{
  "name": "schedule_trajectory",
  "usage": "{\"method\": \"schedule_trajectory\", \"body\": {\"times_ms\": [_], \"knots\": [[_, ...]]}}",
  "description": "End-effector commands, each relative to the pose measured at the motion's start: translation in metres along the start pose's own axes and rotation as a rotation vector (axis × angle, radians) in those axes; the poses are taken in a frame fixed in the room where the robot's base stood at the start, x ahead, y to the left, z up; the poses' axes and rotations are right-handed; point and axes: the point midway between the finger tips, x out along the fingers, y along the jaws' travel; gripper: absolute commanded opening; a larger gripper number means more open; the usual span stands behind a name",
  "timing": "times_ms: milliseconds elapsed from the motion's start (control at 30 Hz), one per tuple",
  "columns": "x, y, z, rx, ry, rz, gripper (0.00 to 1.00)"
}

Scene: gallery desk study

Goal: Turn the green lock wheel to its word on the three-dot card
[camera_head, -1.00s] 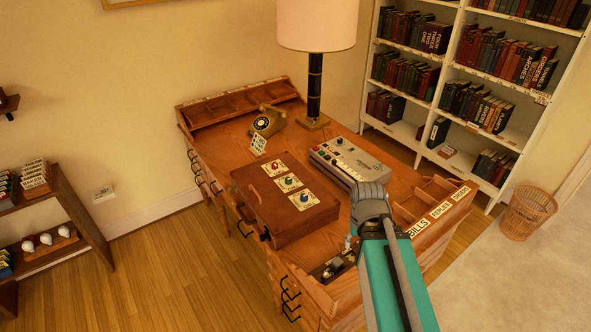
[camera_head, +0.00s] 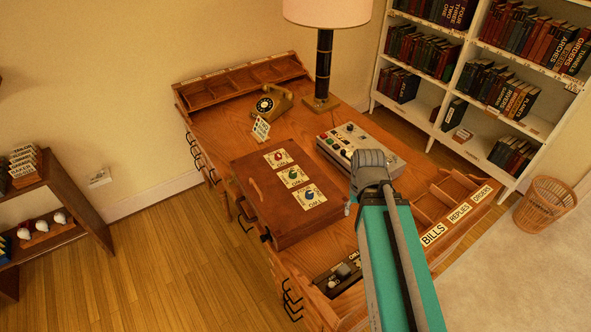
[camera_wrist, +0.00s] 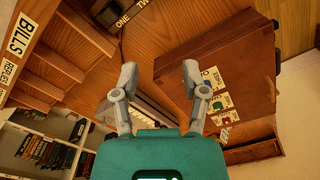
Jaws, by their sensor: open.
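A brown wooden case (camera_head: 262,207) lies on the desk. A row of three cream plates on it carries a red wheel (camera_head: 278,156), the green lock wheel (camera_head: 293,173) and a blue wheel (camera_head: 309,195). The green wheel also shows in the wrist view (camera_wrist: 218,104), between the other two. A small white card (camera_head: 261,129) stands behind the case; its dots and words are unreadable. My gripper (camera_wrist: 160,72) is open and empty, with the case and wheels to the right of its fingers in the wrist view.
A grey console with knobs (camera_head: 345,147) sits right of the case. A black-dial telephone (camera_head: 270,103) and a lamp (camera_head: 323,65) stand behind. A labelled pigeonhole rack (camera_head: 446,222) lines the desk's right side. A bookcase (camera_head: 430,95) and wicker basket (camera_head: 545,204) stand beyond.

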Motion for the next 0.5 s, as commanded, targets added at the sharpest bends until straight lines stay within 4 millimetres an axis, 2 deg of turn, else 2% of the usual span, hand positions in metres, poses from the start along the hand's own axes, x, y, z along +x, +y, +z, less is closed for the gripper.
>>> {"method": "schedule_trajectory", "body": {"times_ms": [233, 367, 500], "knots": [[0.0000, 0.0001, 0.0000, 0.000, 0.000, 0.000, 0.57], [0.0002, -0.0002, -0.0012, -0.007, 0.000, 0.000, 0.81], [0.0010, -0.0021, -0.0079, -0.051, 0.000, 0.000, 0.82]]}}
